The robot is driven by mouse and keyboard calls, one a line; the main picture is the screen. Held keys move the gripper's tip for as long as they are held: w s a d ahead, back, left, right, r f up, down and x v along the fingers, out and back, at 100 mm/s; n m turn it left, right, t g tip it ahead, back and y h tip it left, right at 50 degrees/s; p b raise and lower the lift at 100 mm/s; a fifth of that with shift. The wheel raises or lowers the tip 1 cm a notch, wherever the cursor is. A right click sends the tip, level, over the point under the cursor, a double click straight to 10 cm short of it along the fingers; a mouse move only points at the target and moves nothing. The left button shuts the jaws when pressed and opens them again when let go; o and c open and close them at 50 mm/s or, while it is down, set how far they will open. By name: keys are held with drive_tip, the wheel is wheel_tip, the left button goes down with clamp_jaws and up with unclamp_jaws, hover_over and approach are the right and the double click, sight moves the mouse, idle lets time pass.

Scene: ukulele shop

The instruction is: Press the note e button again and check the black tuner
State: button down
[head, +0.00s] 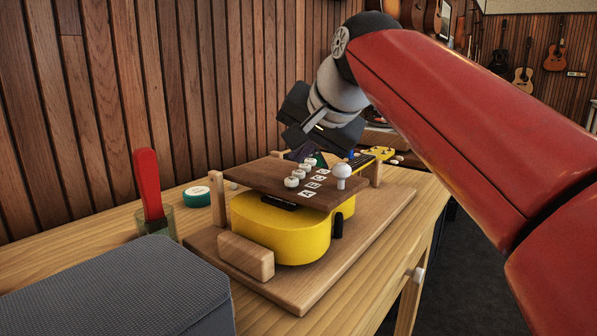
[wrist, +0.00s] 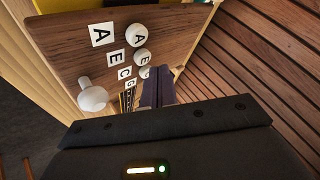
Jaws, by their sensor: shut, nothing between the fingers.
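The wooden button board (head: 265,178) sits over a yellow ukulele on a wooden base. White round buttons stand in a row beside letter tiles A, E, C and G. The note E button (wrist: 141,56) is beside its E tile in the wrist view; it also shows in the head view (head: 298,173). My gripper (head: 300,153) is above the far part of the board. Its purple fingers (wrist: 156,78) are shut and empty, near the buttons beyond E; contact cannot be told. A small black thing (head: 338,225) is at the ukulele's side; whether it is the tuner is unclear.
A white knob (head: 342,171) stands up from the board's right edge. A grey box (head: 120,290) fills the front left. A red-handled tool (head: 148,183) in a green holder and a green round tin (head: 197,197) stand left. The wooden wall is close behind.

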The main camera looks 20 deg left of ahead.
sight(301, 184)
drive_tip(key=shift+f, duration=0.4)
drive_tip(key=shift+f+b, duration=0.55)
idle(0.5)
drive_tip(key=shift+r, duration=0.1)
drive_tip(key=shift+r+p, duration=0.9)
drive_tip(key=shift+p, duration=0.15)
wheel_tip(301, 184, up, 3)
drive_tip(key=p, duration=0.3)
drive_tip(key=shift+r, duration=0.1)
drive_tip(key=shift+r+p, duration=0.55)
drive_tip(key=shift+r, duration=0.35)
